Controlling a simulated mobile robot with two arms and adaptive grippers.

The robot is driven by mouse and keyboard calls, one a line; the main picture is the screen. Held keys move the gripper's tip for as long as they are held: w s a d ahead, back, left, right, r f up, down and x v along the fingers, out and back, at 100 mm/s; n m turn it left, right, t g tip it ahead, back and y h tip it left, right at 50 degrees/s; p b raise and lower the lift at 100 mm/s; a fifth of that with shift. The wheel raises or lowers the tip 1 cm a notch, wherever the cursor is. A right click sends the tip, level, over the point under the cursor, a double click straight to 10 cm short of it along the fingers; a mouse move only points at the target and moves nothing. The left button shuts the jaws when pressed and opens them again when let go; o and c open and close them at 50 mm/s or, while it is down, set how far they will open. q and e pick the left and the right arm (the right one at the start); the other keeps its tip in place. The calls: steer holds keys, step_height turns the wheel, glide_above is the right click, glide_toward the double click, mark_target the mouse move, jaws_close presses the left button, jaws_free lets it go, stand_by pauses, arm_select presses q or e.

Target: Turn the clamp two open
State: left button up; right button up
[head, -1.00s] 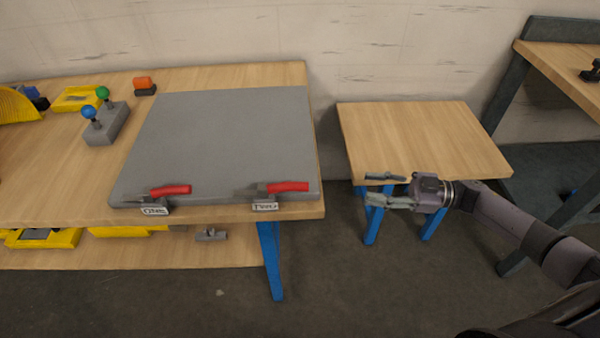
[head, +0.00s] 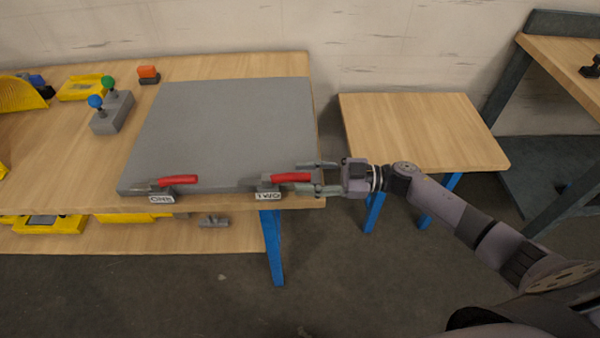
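Clamp two, with a red handle (head: 290,177) and a label reading TWO (head: 268,196), sits at the front right edge of the grey plate (head: 225,130). Its handle lies flat and points right. My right gripper (head: 308,178) comes in from the right with its fingers apart, one beyond and one in front of the handle's right end. I cannot tell whether a finger touches the handle. Clamp one, with a red handle (head: 178,180) and a label reading ONE (head: 162,199), sits at the front left of the plate. My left gripper is not in view.
A grey block with a blue and a green knob (head: 112,113) stands left of the plate, near an orange-topped item (head: 149,74). A small wooden table (head: 420,130) stands to the right behind my arm. Yellow bins (head: 55,224) sit on the lower shelf.

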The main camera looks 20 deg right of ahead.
steer(key=shift+x, duration=0.85)
steer(key=shift+c, duration=0.3)
jaws_close()
steer(key=shift+d, duration=0.1)
